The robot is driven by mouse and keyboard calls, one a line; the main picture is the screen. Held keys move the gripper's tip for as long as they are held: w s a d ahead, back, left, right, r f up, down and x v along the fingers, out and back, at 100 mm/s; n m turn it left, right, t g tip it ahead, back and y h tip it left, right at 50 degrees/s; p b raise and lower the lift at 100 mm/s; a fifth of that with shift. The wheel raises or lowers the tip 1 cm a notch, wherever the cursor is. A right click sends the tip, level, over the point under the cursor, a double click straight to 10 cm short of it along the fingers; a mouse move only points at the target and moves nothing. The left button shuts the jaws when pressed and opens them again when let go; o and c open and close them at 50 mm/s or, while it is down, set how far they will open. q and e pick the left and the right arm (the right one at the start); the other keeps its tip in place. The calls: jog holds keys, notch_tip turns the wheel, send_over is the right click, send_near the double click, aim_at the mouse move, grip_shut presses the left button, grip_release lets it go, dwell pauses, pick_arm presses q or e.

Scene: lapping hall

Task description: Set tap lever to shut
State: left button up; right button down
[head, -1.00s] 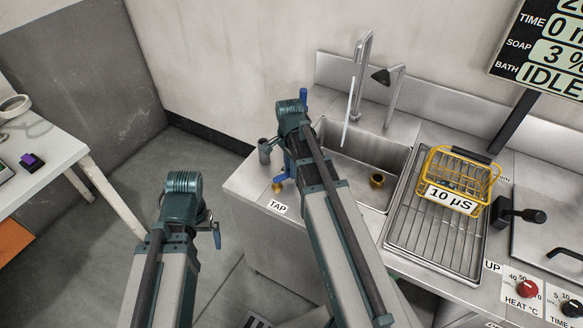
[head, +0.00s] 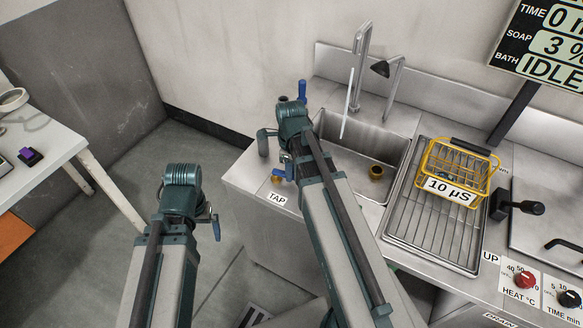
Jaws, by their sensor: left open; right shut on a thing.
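The tap lever (head: 302,90) is blue. Its upper end sticks up behind my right arm, and a brass fitting (head: 277,179) shows at the foot, by the TAP label (head: 278,199). My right gripper (head: 286,158) is shut on the lever between these; my arm hides most of the grip and the lever's middle. The lever looks roughly upright, leaning a little. A pale water stream (head: 347,105) runs from the tall spout (head: 362,42) into the sink (head: 350,167). My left gripper (head: 214,224) is open and empty, over the floor left of the counter.
A yellow wire basket (head: 458,168) marked 10 µS stands on the ribbed drainer (head: 430,232) right of the sink. A brass cup-like piece (head: 376,172) is in the sink. A white table (head: 60,150) stands at the left, with free floor between it and the counter.

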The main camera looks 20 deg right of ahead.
jog(key=shift+s+a+m, duration=0.3)
jog(key=shift+m, duration=0.7)
jog(key=c, duration=0.7)
grip_release()
jog(key=shift+r, duration=0.1)
notch_tip(320, 180, up, 14)
jog(key=p, duration=1.3)
jog(key=shift+f+p, duration=0.2)
jog(key=shift+p, duration=0.2)
